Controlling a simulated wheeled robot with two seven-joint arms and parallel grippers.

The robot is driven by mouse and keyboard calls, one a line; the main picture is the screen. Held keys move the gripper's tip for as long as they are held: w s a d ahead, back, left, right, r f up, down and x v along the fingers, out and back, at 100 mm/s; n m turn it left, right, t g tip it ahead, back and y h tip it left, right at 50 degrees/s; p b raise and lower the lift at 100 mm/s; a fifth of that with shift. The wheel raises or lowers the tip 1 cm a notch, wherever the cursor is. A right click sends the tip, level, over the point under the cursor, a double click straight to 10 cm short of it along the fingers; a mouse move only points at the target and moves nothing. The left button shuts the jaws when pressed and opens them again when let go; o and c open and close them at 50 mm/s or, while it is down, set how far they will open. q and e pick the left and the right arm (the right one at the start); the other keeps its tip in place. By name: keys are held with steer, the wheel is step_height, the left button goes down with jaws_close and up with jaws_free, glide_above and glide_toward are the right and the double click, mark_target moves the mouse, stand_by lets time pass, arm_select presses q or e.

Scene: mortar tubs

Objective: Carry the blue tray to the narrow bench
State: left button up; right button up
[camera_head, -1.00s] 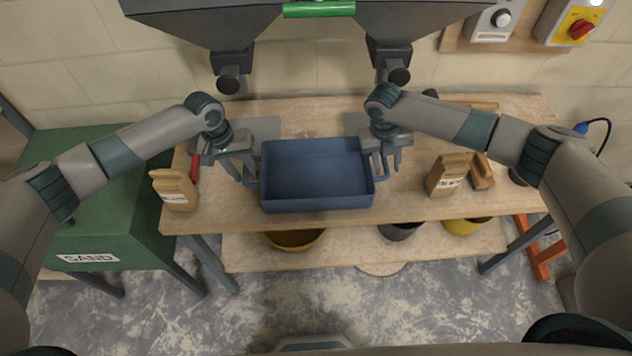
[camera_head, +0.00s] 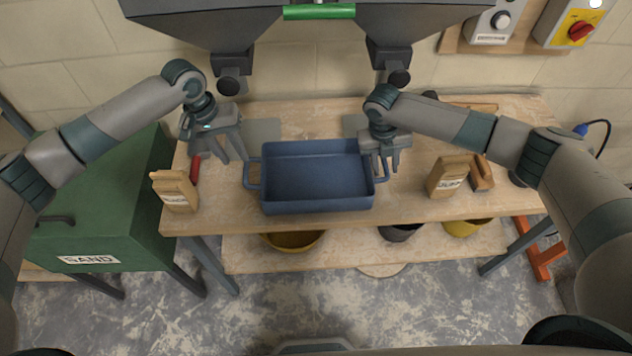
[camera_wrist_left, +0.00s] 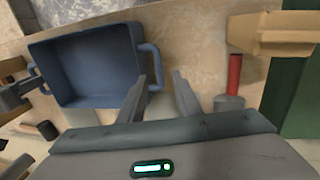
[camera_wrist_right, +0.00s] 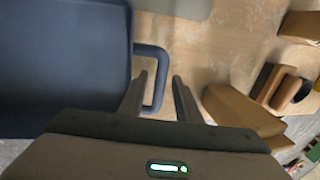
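The blue tray (camera_head: 318,205) sits on the wooden bench, empty, with a loop handle at each end. My left gripper (camera_head: 228,158) is open and empty, left of the tray's left handle (camera_head: 252,174) and apart from it. In the left wrist view this handle (camera_wrist_left: 155,62) is just beyond one fingertip, outside the gap. My right gripper (camera_head: 386,170) is at the right handle. In the right wrist view its fingers (camera_wrist_right: 158,80) are apart, with the handle bar (camera_wrist_right: 162,62) showing between them; I cannot tell whether they touch it.
The bench (camera_head: 420,212) also holds a paper bag (camera_head: 175,190) at left, another bag (camera_head: 448,176) at right and a wooden float (camera_head: 482,175). A red-handled tool (camera_head: 195,168) lies near my left gripper. A green sand bin (camera_head: 100,215) stands left. Hoppers (camera_head: 205,25) hang above.

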arm_select(q)
steer(key=shift+a+r, duration=0.2)
steer(key=shift+r, duration=0.6)
steer(key=shift+a+r, duration=0.15)
steer(key=shift+r, duration=0.6)
arm_select(e)
steer(key=shift+r, duration=0.1)
step_height(320, 180, up, 12)
steer(key=a, duration=0.2)
steer(key=shift+a+f, duration=0.2)
arm_select(q)
steer(key=shift+s+f, duration=0.1)
arm_select(e)
steer(key=shift+s+f, duration=0.1)
